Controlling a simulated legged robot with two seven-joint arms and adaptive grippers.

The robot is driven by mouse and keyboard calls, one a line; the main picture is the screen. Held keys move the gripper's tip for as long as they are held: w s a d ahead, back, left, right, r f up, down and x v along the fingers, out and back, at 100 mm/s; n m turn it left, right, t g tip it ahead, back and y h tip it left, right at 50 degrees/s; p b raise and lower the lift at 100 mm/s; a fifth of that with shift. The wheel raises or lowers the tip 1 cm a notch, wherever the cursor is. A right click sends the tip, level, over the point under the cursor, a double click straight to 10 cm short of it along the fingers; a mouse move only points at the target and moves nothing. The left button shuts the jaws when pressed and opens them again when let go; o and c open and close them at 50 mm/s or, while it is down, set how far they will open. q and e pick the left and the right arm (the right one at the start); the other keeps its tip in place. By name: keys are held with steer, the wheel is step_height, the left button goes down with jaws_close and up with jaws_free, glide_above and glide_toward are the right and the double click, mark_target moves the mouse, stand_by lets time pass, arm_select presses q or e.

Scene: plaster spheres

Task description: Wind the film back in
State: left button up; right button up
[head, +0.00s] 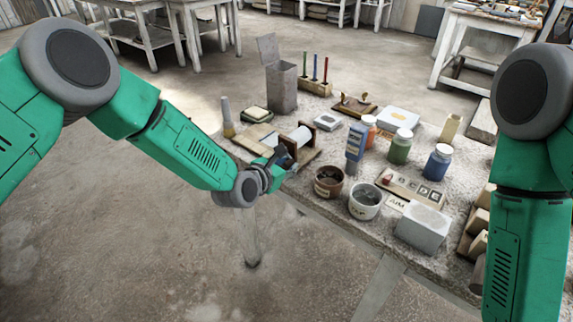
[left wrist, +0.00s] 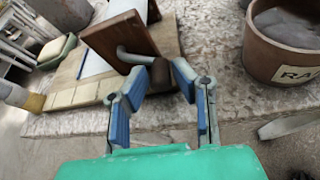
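The winder stands at the left side of the stone table, with a white roll of film (head: 298,136) between brown wooden end plates. In the left wrist view the near end plate (left wrist: 118,40) carries a bent grey crank (left wrist: 135,57) with a dark brown handle (left wrist: 160,73). White film (left wrist: 97,62) runs beside the plate over a pale wooden base (left wrist: 65,88). My left gripper (head: 283,163) is at the winder's near side. Its blue-padded fingers (left wrist: 158,85) stand apart on either side of the handle, with gaps visible. My right gripper is out of view.
A brown pot (head: 328,182) and a white pot (head: 364,202) stand close right of my left gripper. The table's front edge lies under my left wrist.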

arm_select(q)
jaws_close()
steer(key=shift+f+m+b, duration=0.25)
steer(key=shift+m+b, duration=0.05)
steer(key=shift+b, duration=0.25)
steer(key=shift+a, duration=0.1)
steer(key=shift+w, duration=0.1)
steer(key=o, duration=0.6)
jaws_free()
steer(key=shift+o, duration=0.2)
steer(key=shift+r, duration=0.1)
